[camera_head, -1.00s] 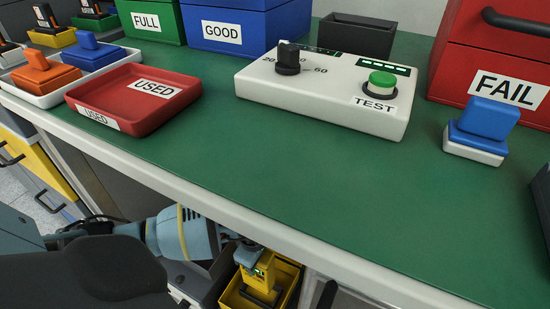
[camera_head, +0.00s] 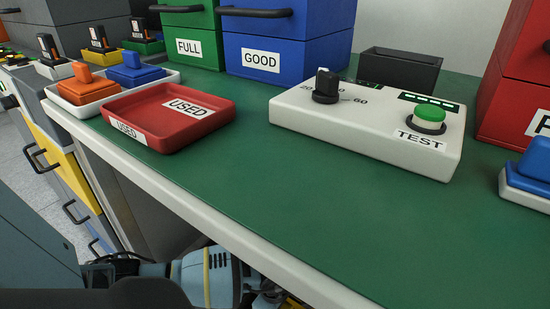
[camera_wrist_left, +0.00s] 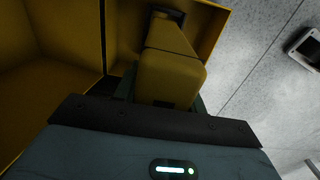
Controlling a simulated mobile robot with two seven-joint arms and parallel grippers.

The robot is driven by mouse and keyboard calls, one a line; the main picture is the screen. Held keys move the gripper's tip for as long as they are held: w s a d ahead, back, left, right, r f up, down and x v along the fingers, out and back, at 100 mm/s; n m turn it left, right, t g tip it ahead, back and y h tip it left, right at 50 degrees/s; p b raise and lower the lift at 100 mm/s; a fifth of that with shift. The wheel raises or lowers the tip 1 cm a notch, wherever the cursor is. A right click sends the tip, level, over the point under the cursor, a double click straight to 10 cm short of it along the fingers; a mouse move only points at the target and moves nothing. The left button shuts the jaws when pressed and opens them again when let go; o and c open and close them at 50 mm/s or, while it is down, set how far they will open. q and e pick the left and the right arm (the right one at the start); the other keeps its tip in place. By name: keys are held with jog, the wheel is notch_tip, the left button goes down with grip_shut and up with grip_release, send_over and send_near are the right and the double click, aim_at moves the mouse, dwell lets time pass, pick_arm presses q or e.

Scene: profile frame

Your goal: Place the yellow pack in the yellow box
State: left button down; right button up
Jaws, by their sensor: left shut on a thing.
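The yellow pack (camera_wrist_left: 170,78) is between the jaws of my left gripper (camera_wrist_left: 158,98) in the left wrist view. The yellow box (camera_wrist_left: 52,75) surrounds the far end of the pack, with a wall to the left and a rim at upper right. I cannot tell whether the pack touches the box floor. In the head view my left gripper (camera_head: 264,299) is at the bottom edge, below the bench front, and the pack is hidden. Only a sliver of yellow from the box shows there. My right gripper is in neither current view.
The green bench (camera_head: 250,205) holds a red USED tray (camera_head: 150,138), a white tester (camera_head: 370,130), green (camera_head: 200,55) and blue (camera_head: 285,60) boxes, and a blue-topped block (camera_head: 530,178). A yellow drawer front (camera_head: 58,165) is at left. Floor (camera_wrist_left: 260,80) shows beside the yellow box.

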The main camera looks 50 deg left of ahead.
pick_arm(q)
notch_tip(320, 180, down, 4)
jog(key=shift+f+b, duration=0.1)
jog(key=shift+b, duration=0.7)
pick_arm(e)
jog(key=shift+s+f, duration=0.2)
jog(key=shift+f, duration=0.85)
jog(key=shift+s, duration=0.1)
pick_arm(q)
jog(key=shift+f, duration=0.1)
pick_arm(e)
jog(key=shift+s+f, duration=0.1)
pick_arm(q)
jog(key=c, duration=0.8)
grip_release()
pick_arm(e)
jog(key=shift+s, duration=0.15)
